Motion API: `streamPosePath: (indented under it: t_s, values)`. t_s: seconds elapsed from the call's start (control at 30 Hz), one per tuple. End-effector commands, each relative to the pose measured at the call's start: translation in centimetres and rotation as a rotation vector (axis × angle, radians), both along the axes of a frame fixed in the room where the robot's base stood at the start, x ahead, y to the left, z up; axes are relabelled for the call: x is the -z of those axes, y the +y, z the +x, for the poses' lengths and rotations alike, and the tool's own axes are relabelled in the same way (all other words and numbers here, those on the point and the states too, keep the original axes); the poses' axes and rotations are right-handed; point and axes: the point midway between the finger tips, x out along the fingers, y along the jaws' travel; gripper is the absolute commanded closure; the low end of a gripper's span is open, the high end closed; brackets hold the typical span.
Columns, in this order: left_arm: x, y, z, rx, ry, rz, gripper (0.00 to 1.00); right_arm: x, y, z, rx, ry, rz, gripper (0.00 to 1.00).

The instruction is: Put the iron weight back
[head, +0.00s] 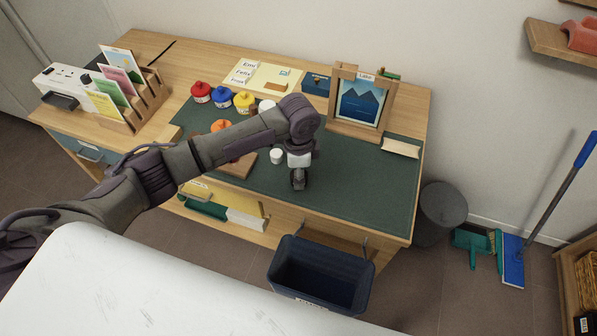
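My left arm reaches in from the left across the desk. My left gripper (299,186) points down over the green desk mat (350,195), right of a small white cylinder (277,156). Its dark fingers are small and seen from above, so I cannot tell whether they are open or hold anything. I cannot make out the iron weight in this view; the arm hides part of the mat. My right gripper is not in view.
Red, blue and yellow pots (244,102) stand behind the arm. A framed mountain picture (361,103) stands at the back right. A card rack (150,98) is at the left. A dark bin (320,275) is at the desk's front. The mat's right part is clear.

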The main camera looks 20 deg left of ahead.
Motion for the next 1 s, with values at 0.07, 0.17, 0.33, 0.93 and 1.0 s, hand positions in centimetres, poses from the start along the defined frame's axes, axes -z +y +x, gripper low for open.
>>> streamPosePath:
  t_s: [0.07, 0.17, 0.33, 0.93, 1.0]
  values:
    - [0.1, 0.0, 0.0, 0.000, 0.001, 0.000, 0.46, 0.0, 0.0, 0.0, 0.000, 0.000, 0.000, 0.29]
    - [0.1, 0.0, 0.0, 0.000, 0.001, 0.000, 0.29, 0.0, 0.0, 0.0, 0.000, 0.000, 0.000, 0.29]
    - [0.1, 0.0, 0.0, 0.000, 0.001, 0.001, 0.29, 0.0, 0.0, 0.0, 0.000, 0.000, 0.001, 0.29]
    - [-7.8, 0.0, 0.1, 0.001, -0.003, -0.001, 0.29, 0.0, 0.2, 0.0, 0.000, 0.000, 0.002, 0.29]
    - [-9.1, 0.0, 0.1, 0.001, -0.002, 0.000, 0.29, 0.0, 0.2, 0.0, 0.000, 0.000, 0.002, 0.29]
